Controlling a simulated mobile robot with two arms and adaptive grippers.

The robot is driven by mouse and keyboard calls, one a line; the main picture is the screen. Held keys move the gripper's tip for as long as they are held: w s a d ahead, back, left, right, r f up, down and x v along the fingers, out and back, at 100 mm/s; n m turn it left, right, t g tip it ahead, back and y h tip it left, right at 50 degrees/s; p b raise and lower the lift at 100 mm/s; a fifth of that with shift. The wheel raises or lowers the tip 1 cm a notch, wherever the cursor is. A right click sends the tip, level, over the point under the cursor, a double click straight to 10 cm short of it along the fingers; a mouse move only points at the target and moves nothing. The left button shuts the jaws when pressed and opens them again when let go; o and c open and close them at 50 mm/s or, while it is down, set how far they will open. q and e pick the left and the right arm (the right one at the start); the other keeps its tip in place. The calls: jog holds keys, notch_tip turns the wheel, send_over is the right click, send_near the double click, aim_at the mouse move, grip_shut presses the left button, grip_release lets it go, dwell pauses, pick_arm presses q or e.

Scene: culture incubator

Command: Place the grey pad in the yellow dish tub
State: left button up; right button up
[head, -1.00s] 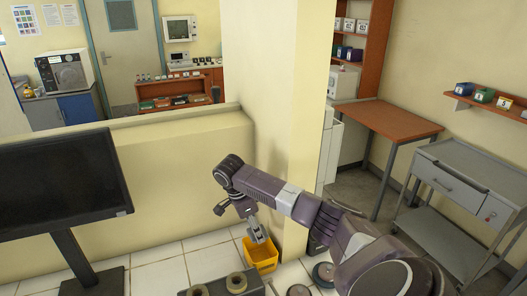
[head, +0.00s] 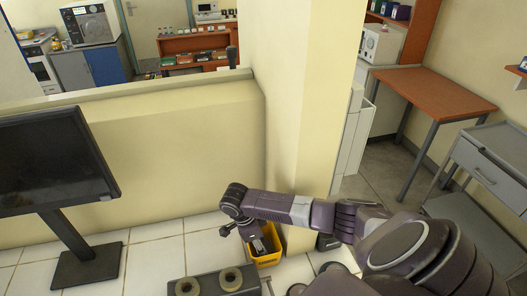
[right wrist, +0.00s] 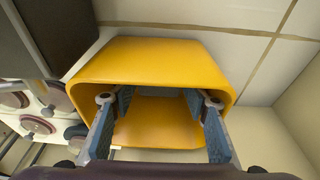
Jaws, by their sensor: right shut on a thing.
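My right gripper (head: 262,246) reaches down into the tub's mouth. In the right wrist view its two blue-grey fingers (right wrist: 160,100) are apart, with a grey strip between their far ends. That strip appears to be the grey pad (right wrist: 160,91), held inside the tub's opening and mostly hidden. My left gripper is not in view.
A monitor (head: 52,165) on a dark stand is at the left. A low wall (head: 160,140) and pillar (head: 295,120) rise right behind the tub. An orange-topped table (head: 440,95) and a grey cart (head: 490,165) stand at the right.

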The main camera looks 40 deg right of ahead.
jog(key=shift+s, duration=0.15)
jog(key=shift+s+a+r, duration=0.1)
jog(key=shift+s+a, duration=0.05)
jog(key=shift+a, duration=0.15)
jog(key=o, duration=0.8)
jog(key=shift+a, duration=0.15)
jog(key=shift+f, duration=0.2)
jog(key=shift+r, duration=0.55)
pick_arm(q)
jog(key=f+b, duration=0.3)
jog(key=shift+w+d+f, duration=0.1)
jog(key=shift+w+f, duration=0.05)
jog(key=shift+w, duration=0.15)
pick_arm(e)
jog(key=v, duration=1.1)
jog(key=shift+r, duration=0.2)
